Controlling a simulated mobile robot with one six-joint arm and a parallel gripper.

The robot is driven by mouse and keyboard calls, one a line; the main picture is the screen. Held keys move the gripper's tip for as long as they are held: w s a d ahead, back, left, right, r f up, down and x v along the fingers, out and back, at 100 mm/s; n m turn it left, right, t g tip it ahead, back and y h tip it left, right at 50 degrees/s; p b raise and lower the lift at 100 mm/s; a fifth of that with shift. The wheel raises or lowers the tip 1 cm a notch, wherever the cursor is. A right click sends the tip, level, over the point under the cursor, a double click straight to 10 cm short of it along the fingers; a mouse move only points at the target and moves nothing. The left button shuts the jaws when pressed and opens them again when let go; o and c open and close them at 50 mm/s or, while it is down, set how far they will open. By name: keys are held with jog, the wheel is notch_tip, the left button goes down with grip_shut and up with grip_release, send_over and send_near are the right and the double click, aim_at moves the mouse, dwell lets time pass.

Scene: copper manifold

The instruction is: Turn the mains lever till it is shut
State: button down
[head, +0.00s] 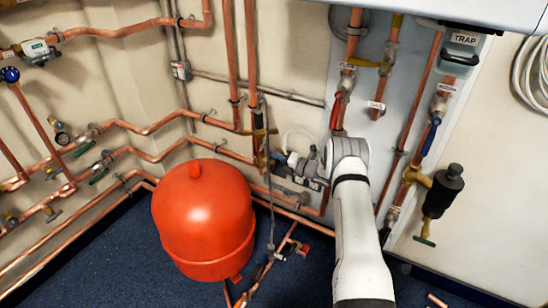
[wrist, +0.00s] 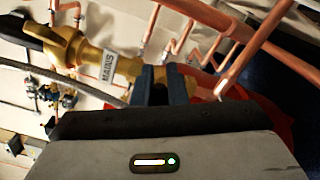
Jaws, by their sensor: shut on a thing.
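The mains valve is a brass body (wrist: 128,68) with a white MAINS tag (wrist: 108,65), just left of my fingers in the wrist view. In the head view, brass fittings (head: 259,140) show on the pipe behind the red vessel. My gripper (head: 294,162) is close beside them at the end of my white arm; its dark fingers also show in the wrist view (wrist: 166,82). The fingers are shut on the mains lever, close to the valve body. The held part is mostly hidden between the fingers, so I cannot tell the lever's angle.
A red expansion vessel (head: 205,220) stands just left of my gripper. Copper pipes (head: 235,60) run above and beside it. A red lever (head: 336,110) and a blue lever (head: 431,137) hang on the right. Blue floor (head: 115,255) is clear at the front left.

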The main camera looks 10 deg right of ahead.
jog(key=m, duration=0.3)
jog(key=f+m, duration=0.1)
jog(key=m, duration=0.1)
jog(key=shift+w+d+f+m, duration=0.1)
jog(key=shift+w+d+m, duration=0.1)
jog(key=shift+m, duration=0.2)
dwell(0.4)
jog(key=c, duration=1.5)
grip_release()
jog(key=shift+f, duration=0.1)
jog(key=shift+o, duration=0.2)
